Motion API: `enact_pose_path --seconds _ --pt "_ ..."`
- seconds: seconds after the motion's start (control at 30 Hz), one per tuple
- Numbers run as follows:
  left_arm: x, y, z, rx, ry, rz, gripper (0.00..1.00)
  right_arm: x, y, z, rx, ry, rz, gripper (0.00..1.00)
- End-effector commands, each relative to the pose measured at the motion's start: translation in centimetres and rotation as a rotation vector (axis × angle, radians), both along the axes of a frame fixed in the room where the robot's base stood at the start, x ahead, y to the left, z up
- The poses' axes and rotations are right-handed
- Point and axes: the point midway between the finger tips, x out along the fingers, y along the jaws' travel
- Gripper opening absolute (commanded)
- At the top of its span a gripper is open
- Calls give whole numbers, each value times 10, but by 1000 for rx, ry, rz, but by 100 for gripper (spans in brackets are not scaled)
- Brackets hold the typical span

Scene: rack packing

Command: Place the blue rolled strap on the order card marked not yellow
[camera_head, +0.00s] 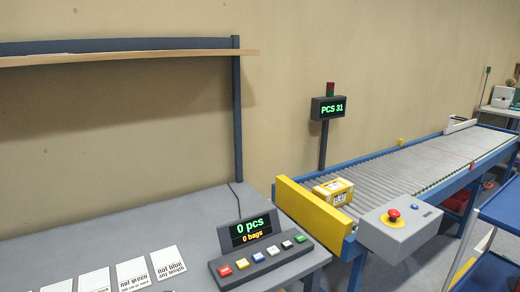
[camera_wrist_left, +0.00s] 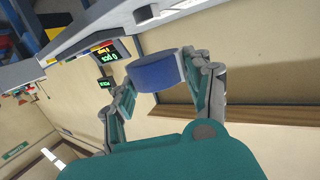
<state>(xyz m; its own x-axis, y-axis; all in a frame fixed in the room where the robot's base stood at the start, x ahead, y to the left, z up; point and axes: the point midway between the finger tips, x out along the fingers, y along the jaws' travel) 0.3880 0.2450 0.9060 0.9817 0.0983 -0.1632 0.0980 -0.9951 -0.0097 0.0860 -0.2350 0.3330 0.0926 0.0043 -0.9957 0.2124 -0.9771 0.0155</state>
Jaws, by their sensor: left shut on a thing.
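The blue rolled strap (camera_wrist_left: 156,73) shows in the left wrist view. My left gripper (camera_wrist_left: 166,75) is shut on it, with one finger on each side, and holds it clear of the table. In the head view several white order cards lie in a row on the grey table. One reads "not blue any length" (camera_head: 91,280) and the one right of it reads "not green" (camera_head: 133,276). The rightmost card (camera_head: 168,263) shows no print I can read. Cards further left are cut off, and I cannot make out one marked not yellow. Neither gripper is in the head view.
A button console with a display reading "0 pcs" (camera_head: 250,228) stands at the table's right end. Beyond it is a roller conveyor (camera_head: 400,169) with a yellow box (camera_head: 333,192). A shelf (camera_head: 110,58) hangs over the table. The table middle (camera_head: 120,238) is clear.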

Motion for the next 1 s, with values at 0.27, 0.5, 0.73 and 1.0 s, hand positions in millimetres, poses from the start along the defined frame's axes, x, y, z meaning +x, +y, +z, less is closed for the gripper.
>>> enact_pose_path --seconds 0.27,0.5,0.73,1.0 --pt "-8 -55 24 -8 -14 -97 18 0 -2 15 -2 0 1 40" --pt "-6 -44 16 -4 -12 -77 18 0 -2 8 -2 1 1 40" --pt "3 38 -17 8 0 67 18 0 -2 -15 -2 1 1 40" --pt "0 126 -30 -1 -12 225 18 0 0 -33 0 1 1 40"
